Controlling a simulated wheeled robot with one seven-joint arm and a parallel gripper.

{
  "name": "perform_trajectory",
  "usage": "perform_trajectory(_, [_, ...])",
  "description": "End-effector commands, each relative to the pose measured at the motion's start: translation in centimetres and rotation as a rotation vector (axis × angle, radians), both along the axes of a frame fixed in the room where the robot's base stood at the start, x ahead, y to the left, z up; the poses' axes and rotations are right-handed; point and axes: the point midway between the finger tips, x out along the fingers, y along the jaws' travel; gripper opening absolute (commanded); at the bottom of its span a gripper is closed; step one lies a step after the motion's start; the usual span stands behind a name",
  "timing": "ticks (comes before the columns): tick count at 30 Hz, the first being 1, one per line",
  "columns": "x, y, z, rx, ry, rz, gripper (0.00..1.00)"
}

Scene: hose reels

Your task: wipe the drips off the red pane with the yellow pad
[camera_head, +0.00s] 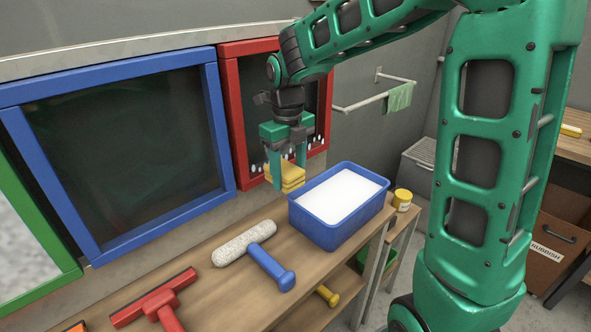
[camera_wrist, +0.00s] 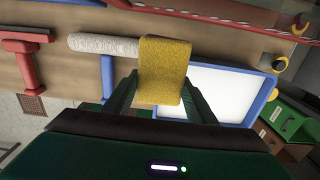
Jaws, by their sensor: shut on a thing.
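My gripper (camera_head: 288,165) is shut on the yellow pad (camera_head: 290,177) in front of the red-framed pane (camera_head: 241,110), near its lower edge. In the wrist view the yellow pad (camera_wrist: 162,70) sits between my fingers. The red pane is dark, and several whitish drips (camera_head: 311,143) show along its lower part. My gripper and arm hide much of the pane. I cannot tell whether the pad touches the glass.
A blue tub (camera_head: 345,228) of white contents stands on the wooden bench (camera_head: 210,300), right of the pad. A fluffy roller (camera_head: 243,243) and a red squeegee (camera_head: 150,297) lie left of it. A yellow jar (camera_head: 402,199) stands beyond. Blue-framed (camera_head: 226,140) and green-framed (camera_head: 68,272) panes are leftward.

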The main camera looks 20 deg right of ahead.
Motion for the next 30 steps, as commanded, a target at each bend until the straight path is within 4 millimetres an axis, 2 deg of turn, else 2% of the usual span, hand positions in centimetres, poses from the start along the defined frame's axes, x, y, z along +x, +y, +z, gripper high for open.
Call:
perform_trajectory(1, [0.0, 1.2, 0.1, 0.008, -0.006, 0.034, 0.29])
perform_trajectory(18, [-1.9, 4.3, 0.6, 0.008, -0.012, 0.035, 0.29])
perform_trajectory(26, [-2.2, 4.3, 0.7, 0.008, -0.015, 0.034, 0.29])
perform_trajectory(30, [-3.0, 4.1, 0.8, 0.007, -0.017, 0.033, 0.29])
